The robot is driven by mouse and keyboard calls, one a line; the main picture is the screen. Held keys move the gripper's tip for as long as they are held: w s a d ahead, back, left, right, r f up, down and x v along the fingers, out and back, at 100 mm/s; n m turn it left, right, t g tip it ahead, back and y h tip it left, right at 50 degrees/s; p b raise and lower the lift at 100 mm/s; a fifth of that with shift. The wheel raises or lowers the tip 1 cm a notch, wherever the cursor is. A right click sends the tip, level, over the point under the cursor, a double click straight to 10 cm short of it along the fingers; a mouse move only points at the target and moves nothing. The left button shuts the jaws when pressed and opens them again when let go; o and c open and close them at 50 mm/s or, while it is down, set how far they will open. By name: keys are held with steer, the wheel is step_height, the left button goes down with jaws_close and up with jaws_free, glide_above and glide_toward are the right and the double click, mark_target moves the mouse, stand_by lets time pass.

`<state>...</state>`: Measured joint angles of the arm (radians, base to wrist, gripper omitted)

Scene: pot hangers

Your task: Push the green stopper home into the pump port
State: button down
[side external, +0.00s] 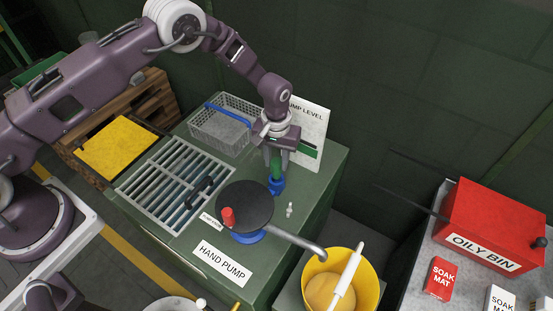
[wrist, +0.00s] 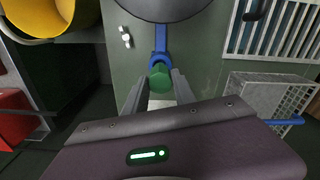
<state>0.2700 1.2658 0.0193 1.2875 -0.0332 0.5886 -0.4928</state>
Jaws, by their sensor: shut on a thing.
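The green stopper (side external: 276,168) is upright between the fingers of my gripper (side external: 277,165), directly over the blue pump port (side external: 276,186). In the wrist view the green stopper (wrist: 160,80) sits between the two fingertips (wrist: 160,84), at the end of the blue port piece (wrist: 160,48). The fingers are shut on the stopper. Its lower end meets or is just above the port; I cannot tell how deep it sits. The dark round pump top (side external: 244,206) with a red knob (side external: 228,217) is in front of the port.
A sign board (side external: 308,133) stands close behind my gripper. A wire basket (side external: 226,124) and a metal grate (side external: 176,184) lie left on the green cabinet. A small pale fitting (side external: 290,210) lies right of the pump. A yellow bucket (side external: 374,270) stands below the spout.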

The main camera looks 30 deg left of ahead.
mark_target(276, 169)
steer(key=shift+f, duration=2.05)
steer(key=c, duration=0.9)
jaws_free()
steer(key=shift+c, duration=0.2)
step_height(276, 169, up, 7)
steer(key=shift+r, duration=0.1)
